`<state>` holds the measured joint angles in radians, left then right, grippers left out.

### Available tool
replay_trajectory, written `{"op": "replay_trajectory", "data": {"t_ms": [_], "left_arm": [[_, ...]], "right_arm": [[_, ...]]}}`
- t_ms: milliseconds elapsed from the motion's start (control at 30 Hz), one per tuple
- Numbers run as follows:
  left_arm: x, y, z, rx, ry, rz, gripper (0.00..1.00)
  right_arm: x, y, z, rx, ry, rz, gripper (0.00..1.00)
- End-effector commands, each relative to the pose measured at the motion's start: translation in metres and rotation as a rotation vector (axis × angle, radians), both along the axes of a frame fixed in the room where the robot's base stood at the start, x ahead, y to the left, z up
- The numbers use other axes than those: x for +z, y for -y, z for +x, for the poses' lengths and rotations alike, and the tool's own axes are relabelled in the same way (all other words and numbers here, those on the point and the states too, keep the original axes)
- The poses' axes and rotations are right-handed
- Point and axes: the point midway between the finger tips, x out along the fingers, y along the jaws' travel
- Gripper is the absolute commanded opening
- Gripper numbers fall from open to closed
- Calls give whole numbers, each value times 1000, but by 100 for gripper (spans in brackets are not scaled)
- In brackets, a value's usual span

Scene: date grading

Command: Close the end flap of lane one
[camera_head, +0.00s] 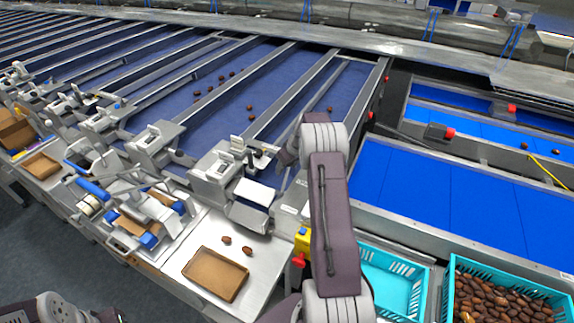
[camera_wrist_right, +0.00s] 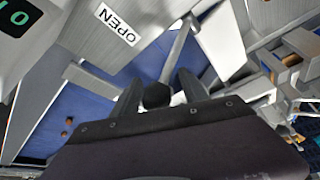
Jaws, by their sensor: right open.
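My right gripper (camera_head: 285,158) is over the lane ends, beside the nearest lane's end unit (camera_head: 218,168). In the right wrist view my right gripper (camera_wrist_right: 160,96) is open, with a finger on each side of a black knob (camera_wrist_right: 157,95). The knob sits at the end of a grey metal lever (camera_wrist_right: 181,48); I cannot tell whether the fingers touch it. A label reading OPEN (camera_wrist_right: 117,25) is on the grey metal beside the lever. I cannot clearly make out the flap itself. My left gripper is out of view.
A brown tray (camera_head: 215,274) and two loose dates (camera_head: 247,251) lie on the front metal shelf. A teal crate full of dates (camera_head: 500,300) and another teal crate (camera_head: 392,283) stand at the lower right. Blue belts (camera_head: 450,200) run at the right.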

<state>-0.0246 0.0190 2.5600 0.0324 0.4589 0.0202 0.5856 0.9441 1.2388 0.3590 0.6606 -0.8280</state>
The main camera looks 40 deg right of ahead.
Motion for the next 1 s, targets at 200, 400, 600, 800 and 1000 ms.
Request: {"op": "replay_trajectory", "data": {"t_ms": [200,400,600,800,1000], "left_arm": [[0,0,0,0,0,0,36],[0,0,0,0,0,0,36],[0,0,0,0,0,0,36],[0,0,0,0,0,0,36],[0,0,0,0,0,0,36]], "right_arm": [[0,0,0,0,0,0,27],[0,1,0,0,0,-1,0],[1,1,0,1,1,-1,0],[1,1,0,0,2,-2,0],[2,1,0,1,2,-4,0]]}}
